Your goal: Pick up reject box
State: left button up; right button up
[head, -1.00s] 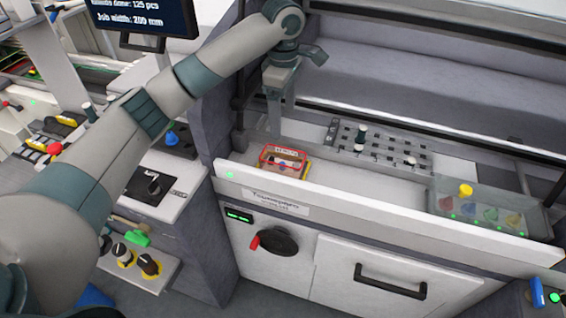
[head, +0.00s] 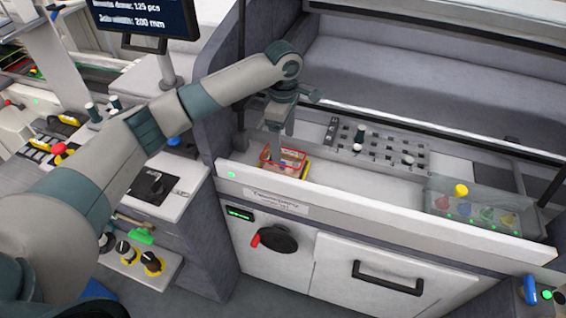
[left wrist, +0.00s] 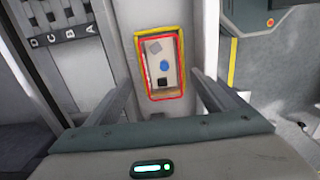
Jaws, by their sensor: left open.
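The reject box (head: 291,166) is a small open box with a red and yellow rim, sitting on the white ledge of the machine. In the left wrist view the reject box (left wrist: 147,64) shows a blue round piece, a grey square piece and dark pieces inside. My left gripper (head: 281,150) points down just over the box and partly hides it. In the left wrist view the fingers of my left gripper (left wrist: 162,92) are spread, one to each side of the box, and hold nothing. My right gripper is not in view.
A grey slotted plate (head: 375,143) with small pegs lies right of the box. A clear tray (head: 480,208) with coloured pieces stands at the ledge's right end. The white front panel (head: 380,207) rises along the ledge. The ledge between box and tray is clear.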

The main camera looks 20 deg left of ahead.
aim_at(283, 162)
pick_arm(q)
jog(key=shift+s+f, duration=0.1)
jog(key=shift+f, duration=0.2)
notch_tip(283, 162, down, 3)
jog(key=shift+s+f+p, duration=0.1)
jog(key=shift+s+p, duration=0.05)
jog(key=shift+p, duration=0.8)
jog(key=shift+f, duration=0.55)
jog(key=c, duration=1.2)
